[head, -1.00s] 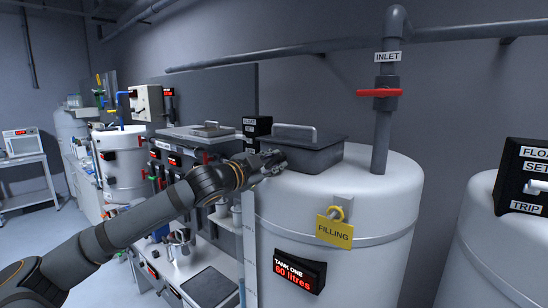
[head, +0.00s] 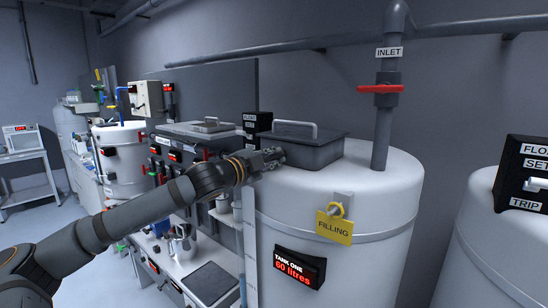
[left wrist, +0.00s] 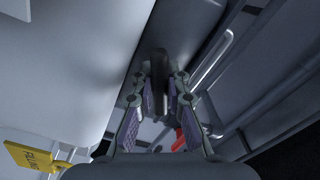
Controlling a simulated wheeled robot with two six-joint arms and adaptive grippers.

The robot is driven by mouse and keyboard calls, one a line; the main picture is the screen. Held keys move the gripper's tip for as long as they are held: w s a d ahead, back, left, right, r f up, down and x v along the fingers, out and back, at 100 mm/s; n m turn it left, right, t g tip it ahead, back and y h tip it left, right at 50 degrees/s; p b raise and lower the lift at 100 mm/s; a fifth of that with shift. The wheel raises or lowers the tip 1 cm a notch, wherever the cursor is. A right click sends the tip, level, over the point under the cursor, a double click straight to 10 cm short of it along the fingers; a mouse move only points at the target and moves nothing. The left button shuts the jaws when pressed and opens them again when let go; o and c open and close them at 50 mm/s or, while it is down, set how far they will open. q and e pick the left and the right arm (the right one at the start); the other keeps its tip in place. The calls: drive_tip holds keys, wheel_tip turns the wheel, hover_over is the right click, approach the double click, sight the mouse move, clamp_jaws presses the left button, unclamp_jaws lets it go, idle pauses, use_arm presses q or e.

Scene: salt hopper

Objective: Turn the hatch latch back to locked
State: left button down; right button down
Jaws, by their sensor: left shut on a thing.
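The grey hatch (head: 312,152) with a bar handle on its lid sits closed on top of white tank one (head: 345,265). My left gripper (head: 272,157) is at the left front of the hatch, just above the tank top. In the left wrist view its fingers (left wrist: 159,88) close around a dark upright piece, the latch (left wrist: 158,64). In the head view the gripper hides the latch, so I cannot tell its angle. The hatch handle also shows in the left wrist view (left wrist: 212,60). My right gripper is not in view.
A yellow FILLING tag (head: 334,228) hangs on the tank front above a red 60 litres display (head: 299,268). The inlet pipe (head: 382,135) with a red valve handle (head: 380,89) rises behind right. A black switch box (head: 257,123) stands left of the hatch.

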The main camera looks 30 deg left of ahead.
use_arm(q)
drive_tip(key=m, duration=0.4)
drive_tip(key=shift+m, duration=0.6)
drive_tip(key=c, duration=1.6)
unclamp_jaws()
drive_tip(key=shift+r, duration=0.1)
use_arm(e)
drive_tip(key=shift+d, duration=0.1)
